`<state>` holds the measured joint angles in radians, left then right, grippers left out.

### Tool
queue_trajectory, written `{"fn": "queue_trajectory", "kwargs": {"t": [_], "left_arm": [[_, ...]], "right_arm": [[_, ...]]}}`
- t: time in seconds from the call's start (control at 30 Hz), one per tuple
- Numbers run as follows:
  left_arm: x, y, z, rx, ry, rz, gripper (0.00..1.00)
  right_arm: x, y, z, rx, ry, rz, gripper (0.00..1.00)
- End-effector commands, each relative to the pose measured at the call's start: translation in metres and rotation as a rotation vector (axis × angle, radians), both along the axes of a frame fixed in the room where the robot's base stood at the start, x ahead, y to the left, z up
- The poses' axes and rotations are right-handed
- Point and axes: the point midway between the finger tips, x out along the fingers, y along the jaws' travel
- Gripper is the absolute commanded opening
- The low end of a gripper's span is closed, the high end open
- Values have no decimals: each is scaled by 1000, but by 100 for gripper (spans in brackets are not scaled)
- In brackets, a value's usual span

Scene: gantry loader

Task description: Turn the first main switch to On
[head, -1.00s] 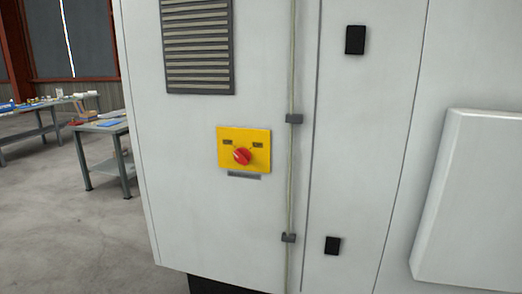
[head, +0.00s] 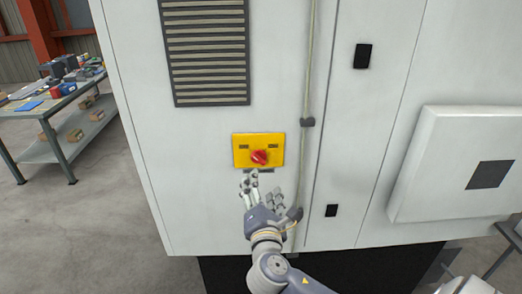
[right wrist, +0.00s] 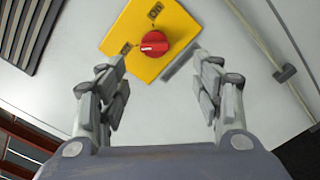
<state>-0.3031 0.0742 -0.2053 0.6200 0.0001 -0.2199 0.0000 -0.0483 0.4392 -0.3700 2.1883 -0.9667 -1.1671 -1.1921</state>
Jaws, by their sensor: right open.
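The main switch is a red rotary knob (head: 259,157) on a yellow plate (head: 243,142), mounted on a pale grey cabinet door. In the right wrist view the red knob (right wrist: 154,43) has a white mark pointing towards the left label. My right gripper (head: 262,180) is just below the knob in the head view. In the right wrist view its open fingers (right wrist: 160,75) stand on either side below the knob, apart from it and empty. My left gripper is not in view.
A louvred vent (head: 208,55) is above the plate. A vertical rod (head: 310,65) with clamps runs to its right. A raised white panel (head: 440,150) stands out further right. A workbench (head: 50,125) with items stands at the left; the floor between is clear.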

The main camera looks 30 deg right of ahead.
Motion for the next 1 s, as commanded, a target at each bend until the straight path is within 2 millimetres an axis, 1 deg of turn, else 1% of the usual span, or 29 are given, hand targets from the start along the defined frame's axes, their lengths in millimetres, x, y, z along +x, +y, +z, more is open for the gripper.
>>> {"fn": "queue_trajectory", "kwargs": {"t": [0.03,0.17,0.4,0.6,0.8,1.0], "left_arm": [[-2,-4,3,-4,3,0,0],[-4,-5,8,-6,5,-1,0],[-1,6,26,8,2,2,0],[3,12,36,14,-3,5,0],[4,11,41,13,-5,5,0],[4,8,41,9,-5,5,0]], "right_arm": [[-1,-1,9,-11,-7,-4,60],[8,-7,14,-19,-12,-6,60],[46,-31,16,-17,-12,-8,60],[73,-47,14,-16,-12,-6,60],[87,-55,12,-14,-11,-4,60],[90,-57,10,-13,-11,-4,60]]}}
